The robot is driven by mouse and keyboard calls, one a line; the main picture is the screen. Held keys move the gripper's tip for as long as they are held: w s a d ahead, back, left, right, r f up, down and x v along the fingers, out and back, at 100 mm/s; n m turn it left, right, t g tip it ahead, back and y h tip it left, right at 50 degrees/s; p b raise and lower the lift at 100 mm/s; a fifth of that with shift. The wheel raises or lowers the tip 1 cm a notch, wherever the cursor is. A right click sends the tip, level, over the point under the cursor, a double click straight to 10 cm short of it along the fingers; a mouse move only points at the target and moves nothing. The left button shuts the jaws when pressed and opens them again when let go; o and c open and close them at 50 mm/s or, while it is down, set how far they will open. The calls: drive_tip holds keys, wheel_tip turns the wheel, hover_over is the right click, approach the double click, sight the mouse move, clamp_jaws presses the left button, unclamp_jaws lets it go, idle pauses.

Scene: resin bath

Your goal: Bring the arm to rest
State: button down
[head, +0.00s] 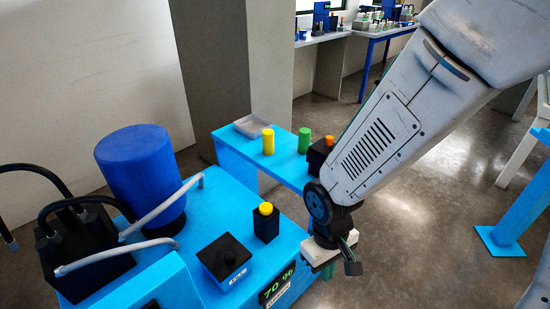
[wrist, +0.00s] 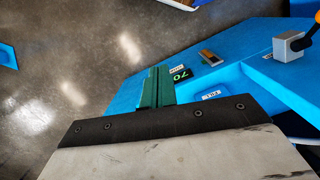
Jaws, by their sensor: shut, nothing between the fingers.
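My arm reaches in from the upper right of the head view and bends down at its wrist. My gripper (head: 350,262) hangs beside the right front edge of the blue machine bench (head: 225,215), to the right of the display. In the wrist view my gripper (wrist: 160,72) shows its green fingers together, with nothing between them. They appear over the bench edge, near a small display reading 70 (wrist: 182,75). I cannot tell the exact gap between the fingertips and the bench.
A blue drum (head: 145,175) with hoses stands left on the bench. A black labelled box (head: 224,260) and a black holder with yellow cap (head: 266,222) are nearer. A side shelf holds yellow (head: 268,142) and green (head: 304,140) cylinders and a grey tray (head: 254,125).

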drive_tip(key=s+d+r+m+t, duration=0.1)
drive_tip(key=s+d+r+m, duration=0.1)
drive_tip(key=d+r, duration=0.3)
drive_tip(key=s+d+r+m, duration=0.2)
drive_tip(key=d+r, duration=0.3)
drive_tip(key=r, duration=0.6)
drive_tip(key=s+d+r+m+t, duration=0.1)
drive_tip(key=s+d+r+m, duration=0.1)
drive_tip(key=d+r, duration=0.3)
wheel_tip(320, 180, up, 4)
drive_tip(key=shift+s+d+f+t+y, duration=0.15)
drive_tip(key=shift+s+f+t+y, duration=0.2)
drive_tip(key=shift+s, duration=0.55)
drive_tip(key=shift+r, duration=0.1)
